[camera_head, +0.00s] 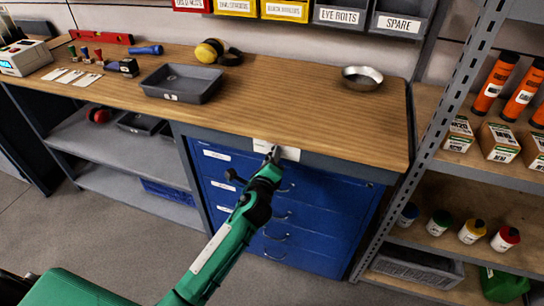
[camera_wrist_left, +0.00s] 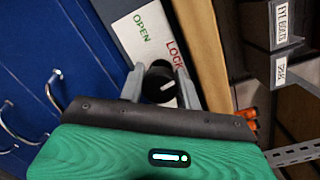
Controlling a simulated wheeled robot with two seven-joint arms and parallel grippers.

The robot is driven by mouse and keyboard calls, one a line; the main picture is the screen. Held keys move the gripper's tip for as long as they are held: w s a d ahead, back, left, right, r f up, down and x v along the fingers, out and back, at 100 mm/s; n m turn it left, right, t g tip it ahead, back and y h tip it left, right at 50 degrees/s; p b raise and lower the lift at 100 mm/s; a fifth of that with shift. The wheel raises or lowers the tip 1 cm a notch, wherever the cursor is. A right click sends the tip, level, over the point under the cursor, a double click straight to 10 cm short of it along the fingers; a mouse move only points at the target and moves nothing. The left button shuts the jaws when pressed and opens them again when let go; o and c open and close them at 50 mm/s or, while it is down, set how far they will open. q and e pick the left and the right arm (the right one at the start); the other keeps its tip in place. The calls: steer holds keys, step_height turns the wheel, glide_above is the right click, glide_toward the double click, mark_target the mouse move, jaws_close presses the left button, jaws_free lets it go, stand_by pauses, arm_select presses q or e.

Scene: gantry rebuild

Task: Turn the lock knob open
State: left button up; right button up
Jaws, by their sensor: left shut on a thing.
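The lock knob (camera_wrist_left: 158,84) is a black round knob with a white pointer line, seen in the left wrist view. It sits on a white label plate (camera_wrist_left: 145,32) marked OPEN in green and LOCK in red. The plate also shows in the head view (camera_head: 276,150), on the bench's front edge above the drawers. My left gripper (camera_wrist_left: 158,80) has its two grey fingers on either side of the knob, shut on it. In the head view my left gripper (camera_head: 272,156) is at the plate and hides the knob. My right gripper is not in view.
Blue drawers (camera_head: 310,215) with bar handles lie below the plate. The wooden bench top (camera_head: 290,95) holds a grey tray (camera_head: 182,84), yellow ear muffs (camera_head: 210,51) and a metal bowl (camera_head: 362,77). A metal shelf post (camera_head: 440,130) stands at the right.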

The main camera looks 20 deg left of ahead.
arm_select(q)
steer(key=n+p, duration=0.1)
steer(key=n, duration=0.3)
steer(key=shift+g+p, duration=0.3)
steer(key=shift+n, duration=0.7)
steer(key=n+h+p, duration=0.1)
steer(key=n+p, duration=0.1)
steer(key=n, duration=0.3)
steer(key=shift+p, duration=0.4)
steer(key=n+p, duration=0.1)
steer(key=n, duration=0.2)
steer(key=shift+f+p, duration=0.15)
steer(key=shift+p, duration=0.15)
steer(key=shift+n+g+h, duration=0.3)
steer(key=shift+n+h, duration=0.1)
steer(key=shift+n, duration=0.2)
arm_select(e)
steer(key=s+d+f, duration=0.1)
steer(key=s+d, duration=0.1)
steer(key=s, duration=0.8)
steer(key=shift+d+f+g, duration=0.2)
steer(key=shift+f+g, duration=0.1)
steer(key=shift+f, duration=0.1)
arm_select(q)
steer(key=shift+f+p, duration=0.1)
steer(key=shift+p, duration=0.2)
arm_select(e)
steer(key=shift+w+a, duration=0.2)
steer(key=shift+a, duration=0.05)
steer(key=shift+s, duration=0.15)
